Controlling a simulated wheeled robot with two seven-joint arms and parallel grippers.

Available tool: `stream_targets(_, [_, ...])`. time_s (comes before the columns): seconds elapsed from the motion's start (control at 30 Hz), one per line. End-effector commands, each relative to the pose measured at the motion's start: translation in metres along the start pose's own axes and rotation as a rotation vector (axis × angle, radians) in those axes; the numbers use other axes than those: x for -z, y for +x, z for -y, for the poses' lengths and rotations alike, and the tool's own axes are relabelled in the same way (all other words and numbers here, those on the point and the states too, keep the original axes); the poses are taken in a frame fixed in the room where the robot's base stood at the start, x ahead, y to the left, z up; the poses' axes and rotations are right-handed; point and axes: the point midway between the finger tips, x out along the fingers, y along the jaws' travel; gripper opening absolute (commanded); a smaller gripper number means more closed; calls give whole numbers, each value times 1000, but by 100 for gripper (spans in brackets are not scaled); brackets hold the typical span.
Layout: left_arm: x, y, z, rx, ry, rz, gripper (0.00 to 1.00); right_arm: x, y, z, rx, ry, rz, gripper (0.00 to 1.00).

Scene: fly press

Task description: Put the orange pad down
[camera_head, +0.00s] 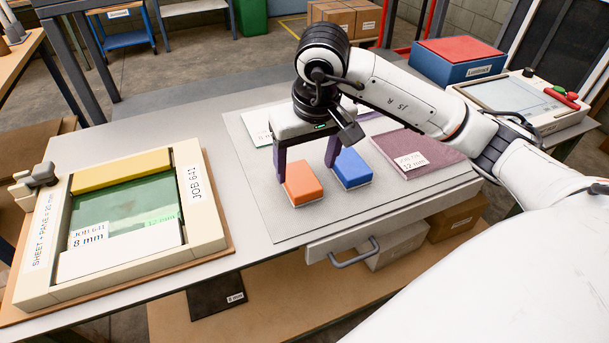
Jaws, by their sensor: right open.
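The orange pad (301,184) is a small block with a light underside. It rests on the grey mat (275,222), just left of a matching blue pad (352,168). My right gripper (306,165) reaches down over the pads with its two dark fingers spread apart. One finger comes down at the orange pad's back left edge, the other behind the blue pad's left side. I cannot tell whether the fingers touch the orange pad. My left gripper is not in view.
A cream press frame (205,217) with a yellow bar, green sheet and white plate stands at the left. A mauve 12 mm sheet (418,152) lies on the mat's right. A control panel (525,100) and blue box (458,66) stand at the back right. The mat's front is clear.

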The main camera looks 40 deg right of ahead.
Motion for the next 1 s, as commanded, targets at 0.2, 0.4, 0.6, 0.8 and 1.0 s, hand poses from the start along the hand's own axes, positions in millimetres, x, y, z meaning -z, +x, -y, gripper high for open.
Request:
stream_targets(0.2, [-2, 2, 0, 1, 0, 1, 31, 1, -44, 0, 1, -1, -4, 70])
stream_targets(0.4, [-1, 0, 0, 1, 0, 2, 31, 0, -62, 0, 0, 0, -1, 70])
stream_targets(0.6, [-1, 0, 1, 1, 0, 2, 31, 0, -64, 0, 0, 0, 1, 70])
stream_targets(0.8, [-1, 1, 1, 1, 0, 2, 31, 0, -64, 0, 0, 0, 1, 70])
stream_targets(1.0, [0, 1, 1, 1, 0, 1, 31, 0, -63, 0, 0, 0, 1, 70])
